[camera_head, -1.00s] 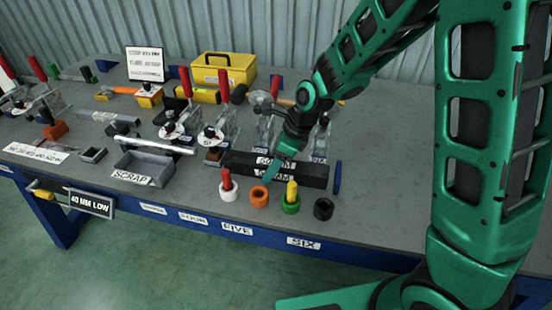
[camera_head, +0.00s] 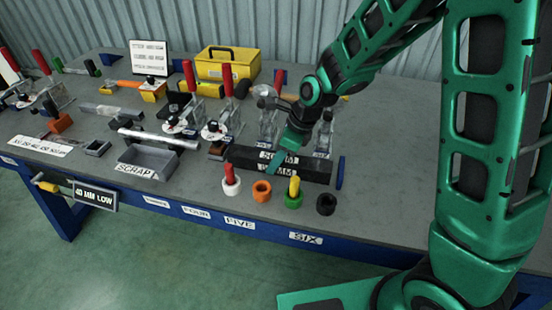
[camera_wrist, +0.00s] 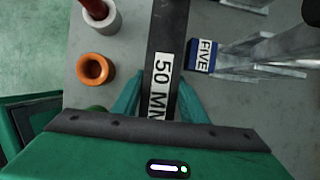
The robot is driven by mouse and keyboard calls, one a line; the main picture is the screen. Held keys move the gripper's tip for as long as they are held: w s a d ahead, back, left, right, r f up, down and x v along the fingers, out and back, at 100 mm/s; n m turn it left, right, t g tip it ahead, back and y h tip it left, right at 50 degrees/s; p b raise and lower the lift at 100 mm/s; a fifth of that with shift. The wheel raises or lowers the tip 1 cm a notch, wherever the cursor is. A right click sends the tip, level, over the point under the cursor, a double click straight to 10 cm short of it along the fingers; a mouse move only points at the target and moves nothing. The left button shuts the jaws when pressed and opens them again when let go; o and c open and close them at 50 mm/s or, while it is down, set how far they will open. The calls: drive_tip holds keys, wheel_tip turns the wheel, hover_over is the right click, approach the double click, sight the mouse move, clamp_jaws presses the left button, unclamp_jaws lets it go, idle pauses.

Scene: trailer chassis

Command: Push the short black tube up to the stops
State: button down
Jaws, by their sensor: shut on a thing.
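The black tube (camera_head: 245,160) lies along the back of the bench's front strip, with white 50 MM labels on its top and front faces. It also shows in the wrist view (camera_wrist: 168,25), running up the picture. My gripper (camera_head: 276,165) has its green fingers on either side of the tube near its middle, and is shut on it. In the wrist view my gripper (camera_wrist: 158,105) straddles the 50 MM label. A blue block marked FIVE (camera_wrist: 203,55) sits close beside the tube; I cannot tell whether they touch. The tube's lower end is hidden there by my gripper.
In front of the tube stand a white cup (camera_head: 231,189), an orange ring (camera_head: 262,190), a green cup (camera_head: 293,201) and a black ring (camera_head: 326,204). Metal clamps (camera_head: 268,128) stand behind it. A scrap tray (camera_head: 146,165) is left. The bench right of the blue pin (camera_head: 340,172) is clear.

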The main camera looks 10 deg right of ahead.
drive_tip(key=shift+s+d, duration=0.2)
drive_tip(key=shift+d, duration=0.3)
drive_tip(key=shift+s+d, duration=0.15)
drive_tip(key=shift+d, duration=0.3)
idle(0.3)
drive_tip(key=shift+w+d, duration=0.2)
drive_tip(key=shift+w, duration=0.05)
drive_tip(key=c, duration=1)
unclamp_jaws()
drive_tip(key=shift+r, duration=0.1)
